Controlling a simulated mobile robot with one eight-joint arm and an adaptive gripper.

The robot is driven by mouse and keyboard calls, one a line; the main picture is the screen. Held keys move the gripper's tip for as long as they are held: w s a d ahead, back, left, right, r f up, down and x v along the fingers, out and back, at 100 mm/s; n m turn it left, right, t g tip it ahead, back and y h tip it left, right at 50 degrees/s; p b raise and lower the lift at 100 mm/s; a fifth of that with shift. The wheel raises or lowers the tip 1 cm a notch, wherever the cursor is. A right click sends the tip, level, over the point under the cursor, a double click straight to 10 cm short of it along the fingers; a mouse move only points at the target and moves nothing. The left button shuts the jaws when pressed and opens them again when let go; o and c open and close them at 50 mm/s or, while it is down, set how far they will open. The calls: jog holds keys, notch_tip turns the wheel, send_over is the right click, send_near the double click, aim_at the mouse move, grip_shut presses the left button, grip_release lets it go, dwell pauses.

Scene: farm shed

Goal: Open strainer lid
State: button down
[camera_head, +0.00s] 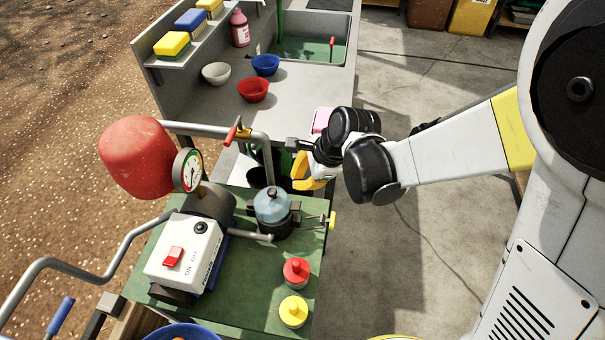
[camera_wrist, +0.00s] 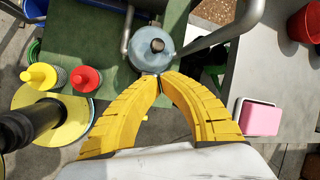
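The strainer (camera_head: 273,222) stands on the green-topped bench, with a translucent blue-grey domed lid (camera_head: 270,206) that has a dark knob on top. The lid is seated on the dark body and looks closed. In the wrist view the lid (camera_wrist: 150,50) lies just beyond my fingertips. My gripper (camera_head: 296,187) is up and to the right of the strainer in the head view, apart from the lid there. In the wrist view the yellow fingers of my gripper (camera_wrist: 160,77) come together at the tips with nothing visible held. Whether the tips touch the lid's rim is unclear.
A red bottle (camera_head: 295,272) and a yellow bottle (camera_head: 293,311) stand on the green bench (camera_head: 250,290). A white switch box (camera_head: 185,252), a gauge (camera_head: 187,170) and metal pipes with a red-handled valve (camera_head: 233,130) crowd the strainer's left. Concrete floor to the right is clear.

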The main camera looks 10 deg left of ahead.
aim_at(280, 193)
jog(key=b+x, duration=0.3)
jog(key=x, duration=0.6)
jog(key=shift+a+f+b, duration=0.25)
jog(key=shift+f+b, duration=0.05)
jog(key=shift+b, duration=0.1)
jog(key=shift+r, duration=0.15)
jog(key=shift+a+r+h+p, duration=0.25)
jog(key=shift+h+p, duration=0.05)
jog(key=shift+p, duration=0.1)
jog(key=shift+a+r, duration=0.15)
jog(key=shift+r, duration=0.05)
jog(key=shift+a+r+h+p, duration=0.8)
jog(key=shift+r+h+p, duration=0.1)
jog(key=shift+h+p, duration=0.2)
jog(key=a+h, duration=0.1)
jog(key=a+r+h, duration=0.1)
jog(key=a+h+p, duration=0.1)
jog(key=shift+w+a+r+n, duration=0.1)
jog(key=shift+w+r+n, duration=0.05)
jog(key=shift+r+n, duration=0.25)
jog(key=shift+a+r, duration=0.25)
jog(key=shift+a, duration=0.35)
